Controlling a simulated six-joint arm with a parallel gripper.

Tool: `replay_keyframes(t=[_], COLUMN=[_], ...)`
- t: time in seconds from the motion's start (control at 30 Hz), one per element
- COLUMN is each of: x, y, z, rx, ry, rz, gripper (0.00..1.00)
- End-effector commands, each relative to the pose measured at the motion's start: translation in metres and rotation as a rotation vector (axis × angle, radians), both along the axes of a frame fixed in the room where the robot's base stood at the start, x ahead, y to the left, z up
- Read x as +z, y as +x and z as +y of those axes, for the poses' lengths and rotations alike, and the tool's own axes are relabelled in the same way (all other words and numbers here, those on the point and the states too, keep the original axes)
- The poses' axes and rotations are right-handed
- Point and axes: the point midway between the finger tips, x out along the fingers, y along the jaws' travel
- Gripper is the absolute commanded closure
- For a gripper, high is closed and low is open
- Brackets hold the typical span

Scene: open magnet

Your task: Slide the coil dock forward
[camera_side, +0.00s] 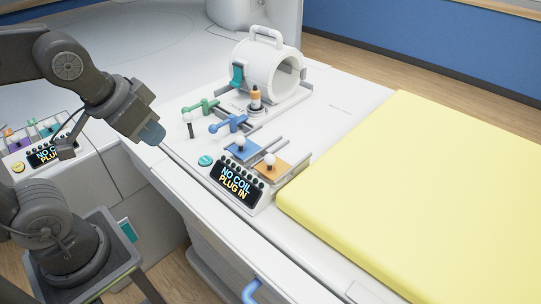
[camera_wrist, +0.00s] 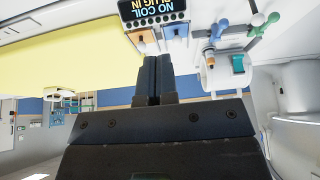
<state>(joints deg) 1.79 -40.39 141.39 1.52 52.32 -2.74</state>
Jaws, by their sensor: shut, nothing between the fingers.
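A white ring-shaped coil (camera_side: 262,72) with a top handle and a teal patch stands on a rail base (camera_side: 285,108) at the back of the white table; I take this base to be the coil dock, but no label shows. The coil also shows in the wrist view (camera_wrist: 222,75). My gripper (camera_side: 154,138) is left of the table fittings, apart from the coil and its base, above the table's left edge. In the wrist view its two dark fingers (camera_wrist: 153,62) are together with nothing between them.
A display (camera_side: 236,184) reads "NO COIL PLUG IN". Green (camera_side: 200,107) and blue (camera_side: 228,124) handles stand before the coil. A yellow mattress (camera_side: 420,180) fills the right.

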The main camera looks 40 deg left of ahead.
Motion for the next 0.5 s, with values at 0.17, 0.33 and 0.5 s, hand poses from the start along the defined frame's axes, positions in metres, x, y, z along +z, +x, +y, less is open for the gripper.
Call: replay_keyframes(t=[0.17,0.33,0.5], x=[0.0,-0.004,-0.016], y=[0.022,0.049,0.076], z=[-0.016,-0.04,-0.072], rx=[0.01,0.044,0.083], ry=[0.03,0.092,0.175], rz=[0.087,0.158,0.193], gripper=[1.0,1.0,1.0])
